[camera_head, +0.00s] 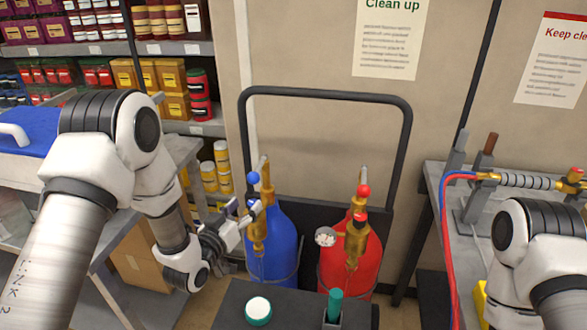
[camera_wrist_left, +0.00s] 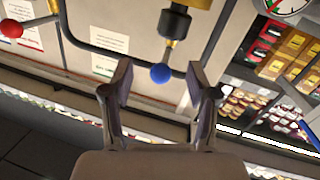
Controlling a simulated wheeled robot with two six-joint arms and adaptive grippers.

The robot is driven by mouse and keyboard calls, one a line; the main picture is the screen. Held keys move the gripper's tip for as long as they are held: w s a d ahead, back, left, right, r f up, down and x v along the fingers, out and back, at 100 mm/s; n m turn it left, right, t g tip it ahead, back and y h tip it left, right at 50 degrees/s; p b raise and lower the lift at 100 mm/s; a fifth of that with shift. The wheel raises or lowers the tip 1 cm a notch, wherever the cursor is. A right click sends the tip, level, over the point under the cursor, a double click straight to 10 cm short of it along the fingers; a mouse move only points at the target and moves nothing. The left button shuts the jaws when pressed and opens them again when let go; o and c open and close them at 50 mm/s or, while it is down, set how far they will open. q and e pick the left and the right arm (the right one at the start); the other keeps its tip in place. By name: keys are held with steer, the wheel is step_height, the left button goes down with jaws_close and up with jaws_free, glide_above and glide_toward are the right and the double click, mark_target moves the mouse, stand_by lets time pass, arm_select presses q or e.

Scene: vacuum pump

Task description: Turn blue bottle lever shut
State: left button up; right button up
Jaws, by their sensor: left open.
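The blue bottle (camera_head: 272,245) stands on the floor by the wall, with a brass valve (camera_head: 267,185) on top. A blue ball knob (camera_head: 253,177) shows beside the valve's upper part. My left gripper (camera_head: 250,210) is at the valve, just below that knob, and hides part of the brass fitting. In the left wrist view, my open left gripper (camera_wrist_left: 160,85) has a blue ball (camera_wrist_left: 160,73) between its two fingertips in the picture, with gaps on both sides. Contact is not visible. My right arm shows at the lower right, but its gripper is out of view.
A red bottle (camera_head: 350,258) with red knobs stands close to the right of the blue one. A black tubular frame (camera_head: 325,91) rises behind both. A dark surface with a white-topped jar (camera_head: 258,309) lies in front. Shelves (camera_head: 190,128) are at left, a bench (camera_head: 441,178) at right.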

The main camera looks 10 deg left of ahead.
mark_target(253, 179)
arm_select(q)
steer(key=shift+t, duration=0.4)
steer(key=r, duration=0.2)
steer(key=w+a+r+p, duration=0.1)
steer(key=r, duration=0.1)
steer(key=shift+w, duration=0.1)
steer(key=x, duration=0.2)
steer(key=p+x, duration=0.1)
steer(key=x, duration=0.3)
steer(key=shift+w+d+f+p, duration=0.2)
steer(key=shift+d+f+p, duration=0.1)
steer(key=shift+d+f, duration=0.1)
steer(key=shift+w, duration=0.1)
steer(key=shift+s+a, duration=0.25)
steer(key=shift+a, duration=0.05)
jaws_close()
arm_select(e)
steer(key=r, duration=0.2)
steer(key=shift+s+a+r, duration=0.3)
steer(key=shift+s+r, duration=0.1)
